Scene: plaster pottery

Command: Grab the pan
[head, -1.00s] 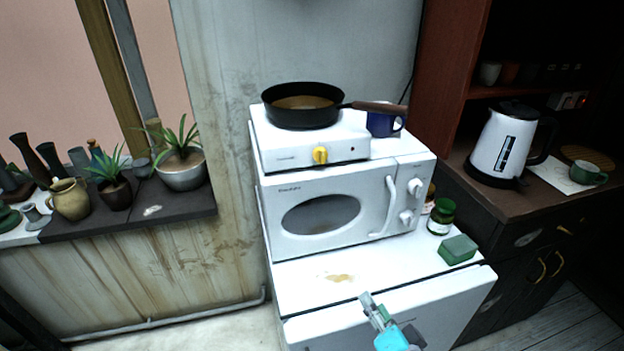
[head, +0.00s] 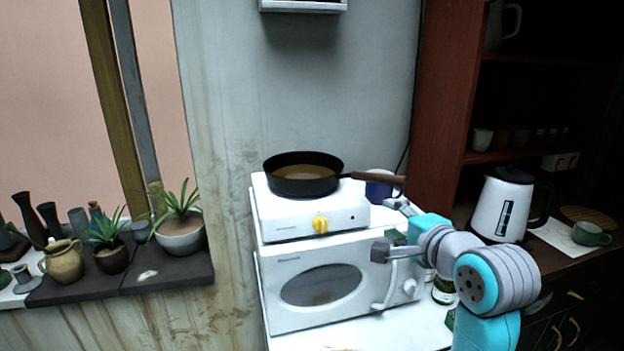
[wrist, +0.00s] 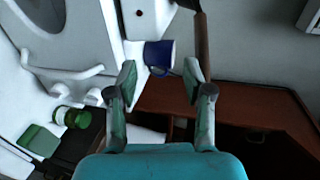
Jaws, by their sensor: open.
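The black pan (head: 298,188) sits on the white hot plate (head: 262,222), with its brown handle reaching to the right past the plate's edge. In the wrist view the pan's handle (wrist: 202,42) runs down beside the right finger. My gripper (head: 390,228) is open and empty, in front of and below the handle's end at the right of the hot plate. The wrist view shows its two fingers (wrist: 160,70) spread apart. The pan's bowl is mostly out of the wrist view.
The hot plate stands on a microwave (head: 275,315). A kettle (head: 498,208) stands on the right cabinet. Potted plants (head: 180,240) line the left ledge.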

